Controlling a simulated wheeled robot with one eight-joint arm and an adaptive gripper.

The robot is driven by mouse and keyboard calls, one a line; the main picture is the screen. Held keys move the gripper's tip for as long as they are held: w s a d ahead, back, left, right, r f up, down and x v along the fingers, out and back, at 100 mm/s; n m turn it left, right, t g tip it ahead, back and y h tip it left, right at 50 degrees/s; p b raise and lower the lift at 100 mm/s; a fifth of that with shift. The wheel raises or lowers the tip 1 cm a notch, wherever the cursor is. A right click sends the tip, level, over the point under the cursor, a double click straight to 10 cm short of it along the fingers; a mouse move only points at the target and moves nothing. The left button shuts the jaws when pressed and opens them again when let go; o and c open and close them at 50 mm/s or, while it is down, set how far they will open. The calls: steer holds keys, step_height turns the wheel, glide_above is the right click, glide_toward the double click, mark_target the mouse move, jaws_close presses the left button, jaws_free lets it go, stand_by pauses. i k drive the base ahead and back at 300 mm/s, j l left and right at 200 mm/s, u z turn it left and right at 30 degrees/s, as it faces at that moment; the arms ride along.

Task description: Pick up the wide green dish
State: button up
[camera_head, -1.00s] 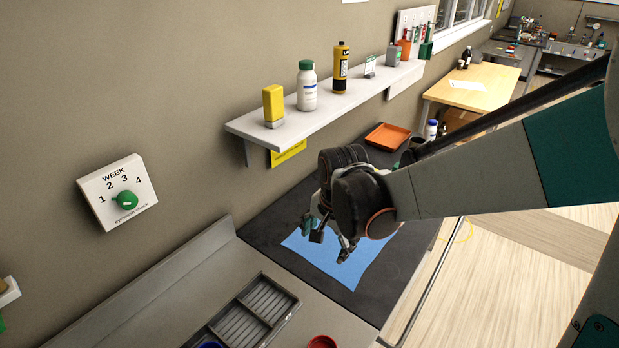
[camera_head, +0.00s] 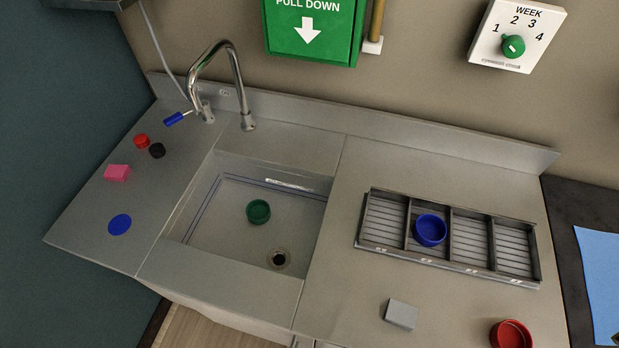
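A round green dish (camera_head: 258,211) lies on the floor of the sink (camera_head: 212,232), left of the drain hole. It looks shallow and open at the top, and nothing touches it. My gripper is not in view now; in the earlier frame it was over the blue sheet on the black bench.
A blue dish (camera_head: 431,230) sits in a compartment of the dark divided tray (camera_head: 368,250). A red dish (camera_head: 511,335) and a grey block (camera_head: 401,314) are nearer the front. A curved tap (camera_head: 238,85) rises behind the sink. Small items, including a pink block (camera_head: 117,173), lie left.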

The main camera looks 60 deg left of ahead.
mark_target(258, 211)
steer(key=u, duration=2.65)
